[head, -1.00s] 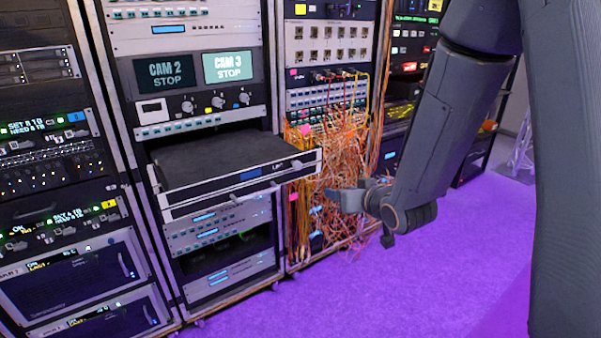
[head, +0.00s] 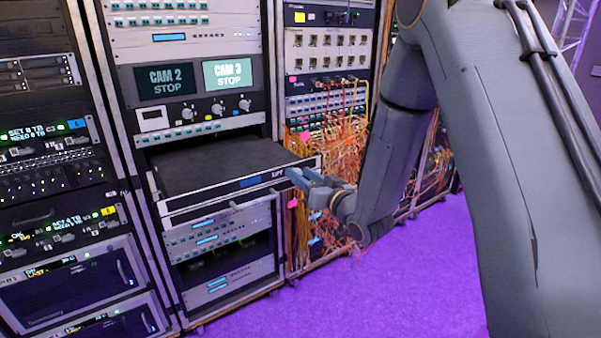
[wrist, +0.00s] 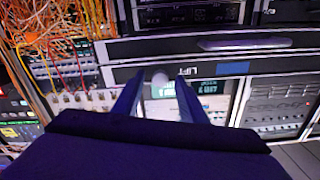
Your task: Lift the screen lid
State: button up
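The screen lid (head: 220,163) is a flat dark panel lying level on a unit pulled out of the middle rack. Its pale front bar (head: 225,190) has a small blue display and a label, which reads "LIFT" upside down in the wrist view (wrist: 187,71). A small light rounded knob (wrist: 160,79) sits on the bar beside the label. My gripper (head: 297,178) is at the right end of the bar. In the wrist view, its two fingers (wrist: 158,90) are spread, with the knob showing between their tips. Contact with the knob cannot be told.
Tangled orange cables (head: 335,140) hang from the rack just right of the lid, close behind my gripper. Two monitors (head: 195,77) sit above the lid in the same rack. More racks stand at left (head: 50,190). The purple floor (head: 390,280) in front is clear.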

jog(key=shift+w+a, duration=0.25)
jog(key=shift+w, duration=0.1)
jog(key=shift+c, duration=0.5)
